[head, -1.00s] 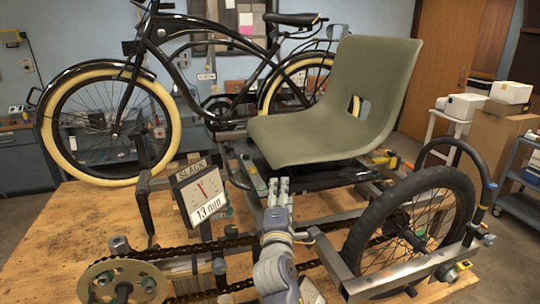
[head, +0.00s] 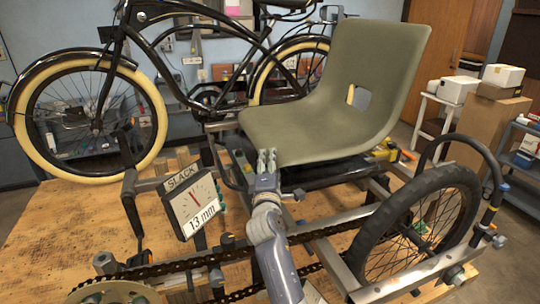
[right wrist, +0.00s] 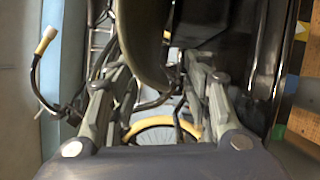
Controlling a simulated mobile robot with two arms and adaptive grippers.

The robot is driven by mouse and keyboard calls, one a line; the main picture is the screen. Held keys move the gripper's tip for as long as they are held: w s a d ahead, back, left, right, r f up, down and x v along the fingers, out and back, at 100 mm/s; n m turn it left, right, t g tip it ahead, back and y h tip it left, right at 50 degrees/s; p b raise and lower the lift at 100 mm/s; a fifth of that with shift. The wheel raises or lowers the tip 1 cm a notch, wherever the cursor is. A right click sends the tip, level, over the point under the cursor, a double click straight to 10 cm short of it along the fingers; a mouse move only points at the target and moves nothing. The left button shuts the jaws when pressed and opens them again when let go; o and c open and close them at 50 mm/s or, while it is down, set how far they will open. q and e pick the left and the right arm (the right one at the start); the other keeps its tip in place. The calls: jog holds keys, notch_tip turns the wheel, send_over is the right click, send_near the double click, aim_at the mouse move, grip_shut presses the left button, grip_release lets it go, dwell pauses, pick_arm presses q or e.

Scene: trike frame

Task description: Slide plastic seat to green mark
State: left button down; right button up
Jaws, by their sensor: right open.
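The olive-green plastic seat (head: 310,125) sits on the trike frame in the head view, its backrest rising to the right. My right gripper (head: 267,160) is open at the seat's lower near edge and overlaps it there; contact is hard to tell. In the right wrist view, my right gripper's fingers (right wrist: 160,78) stand apart, with what looks like the curved seat edge (right wrist: 142,45) reaching between them. I cannot clearly pick out the green mark. My left gripper is not in view.
A gauge reading 13 mm (head: 193,207) stands left of my arm. A black trike wheel (head: 375,265) and chain (head: 190,262) are close by. A black bicycle (head: 100,65) stands behind. Bare wooden tabletop (head: 50,220) lies at the left.

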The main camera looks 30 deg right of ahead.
jog(key=x, duration=0.3)
jog(key=shift+r, duration=0.1)
jog(key=shift+w, duration=0.1)
jog(key=shift+c, duration=0.4)
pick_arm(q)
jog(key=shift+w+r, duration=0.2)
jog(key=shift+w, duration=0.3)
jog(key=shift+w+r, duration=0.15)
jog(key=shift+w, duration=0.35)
pick_arm(e)
grip_shut()
